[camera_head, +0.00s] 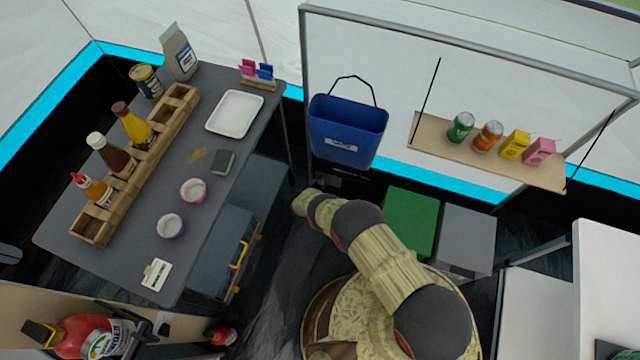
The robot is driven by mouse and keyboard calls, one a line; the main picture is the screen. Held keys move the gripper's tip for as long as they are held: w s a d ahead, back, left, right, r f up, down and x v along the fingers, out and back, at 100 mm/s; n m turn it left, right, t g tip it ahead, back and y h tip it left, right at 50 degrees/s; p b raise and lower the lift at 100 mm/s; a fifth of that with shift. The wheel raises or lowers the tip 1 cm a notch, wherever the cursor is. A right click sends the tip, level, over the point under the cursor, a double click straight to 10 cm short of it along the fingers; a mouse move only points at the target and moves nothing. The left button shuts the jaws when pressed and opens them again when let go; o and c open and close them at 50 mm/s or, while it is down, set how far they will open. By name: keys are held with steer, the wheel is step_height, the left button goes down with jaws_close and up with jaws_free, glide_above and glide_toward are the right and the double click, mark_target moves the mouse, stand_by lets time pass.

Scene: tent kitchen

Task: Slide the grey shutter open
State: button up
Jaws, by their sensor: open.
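I cannot make out for certain which surface is the grey shutter. A grey flat-topped box (468,238) stands on the floor right of the arm, beside a green one. A dark blue-grey unit (222,250) with a yellow handle (238,266) is under the right side of the table. My arm reaches from the lower right up and left, its visible end between the table and the blue bin. My gripper's fingers are not visible; they are hidden beyond the arm's last visible link.
The dark table (215,150) holds a wooden rack (97,222) of bottles, a white tray (235,113) and two small bowls. A blue bin (347,130) hangs on a frame. A hanging shelf (430,140) holds cans and cartons. A green box (410,220) is beside my arm.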

mark_target(320, 183)
steer(key=b+x, duration=0.4)
steer(key=x, duration=0.2)
steer(key=shift+s+f, duration=0.15)
steer(key=shift+w+d+f+b, duration=0.2)
steer(key=shift+w+f+b, duration=0.2)
steer(key=shift+w, duration=0.2)
steer(key=c, duration=0.3)
steer(key=c, duration=0.8)
jaws_close()
